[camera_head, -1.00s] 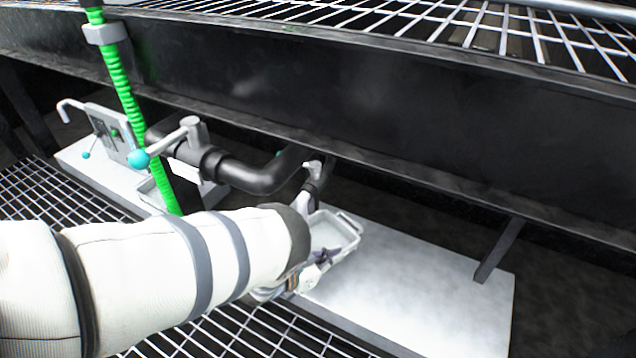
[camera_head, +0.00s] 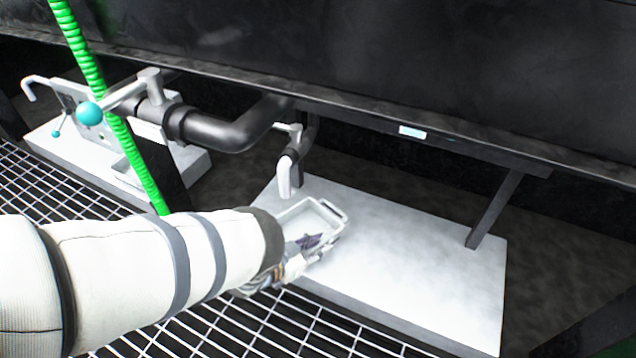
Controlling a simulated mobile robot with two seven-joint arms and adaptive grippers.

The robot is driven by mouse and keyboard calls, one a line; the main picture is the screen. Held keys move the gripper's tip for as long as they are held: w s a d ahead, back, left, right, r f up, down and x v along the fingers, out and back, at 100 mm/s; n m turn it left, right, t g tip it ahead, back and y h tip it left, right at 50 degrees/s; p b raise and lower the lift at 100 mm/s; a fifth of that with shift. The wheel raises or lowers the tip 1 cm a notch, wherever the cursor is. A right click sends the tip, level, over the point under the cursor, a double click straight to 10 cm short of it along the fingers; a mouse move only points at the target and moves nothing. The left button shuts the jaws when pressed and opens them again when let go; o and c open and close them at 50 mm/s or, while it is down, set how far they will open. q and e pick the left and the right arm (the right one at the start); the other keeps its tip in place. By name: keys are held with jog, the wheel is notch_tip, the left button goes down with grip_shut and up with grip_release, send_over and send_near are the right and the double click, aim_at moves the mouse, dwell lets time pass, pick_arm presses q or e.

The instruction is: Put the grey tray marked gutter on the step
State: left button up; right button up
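A small pale grey tray (camera_head: 328,213) with a raised rim and a handle loop at its far end shows in the head view. No marking on it is legible. My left gripper (camera_head: 308,250) is at its near end, with a dark finger inside the tray and pale finger parts outside; it appears shut on the near wall. The tray is over the left part of a broad pale slab (camera_head: 420,265), which looks like the step. Whether the tray touches the slab cannot be told. My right gripper is not in view.
A white spout (camera_head: 284,178) hangs from black piping (camera_head: 225,130) just behind the tray. A green ribbed hose (camera_head: 135,160) crosses on the left. A black beam (camera_head: 400,80) runs above, with a slanted strut (camera_head: 495,210) at right. The slab's middle and right are clear.

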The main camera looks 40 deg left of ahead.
pick_arm(q)
jog(key=shift+r, duration=0.1)
jog(key=p+v, duration=0.2)
jog(key=r+p+v, duration=0.1)
jog(key=v, duration=0.2)
jog(key=shift+a+p, duration=0.1)
jog(key=shift+p, duration=0.25)
jog(key=s+d+f+n+g+y+p, duration=0.15)
jog(key=s+g, duration=0.45)
jog(key=s, duration=1.3)
jog(key=s+f+n+g+y+p, duration=0.15)
jog(key=s+g, duration=0.45)
jog(key=s, duration=1.3)
jog(key=s+d+r+g, duration=0.4)
jog(key=s+r, duration=0.5)
jog(key=s, duration=0.3)
jog(key=s+d+r+m+g+h, duration=0.1)
jog(key=s+d+r+g, duration=0.4)
jog(key=s+r, duration=0.5)
jog(key=shift+s+r+g+b, duration=0.35)
jog(key=shift+s+g, duration=0.55)
jog(key=shift+s, duration=0.3)
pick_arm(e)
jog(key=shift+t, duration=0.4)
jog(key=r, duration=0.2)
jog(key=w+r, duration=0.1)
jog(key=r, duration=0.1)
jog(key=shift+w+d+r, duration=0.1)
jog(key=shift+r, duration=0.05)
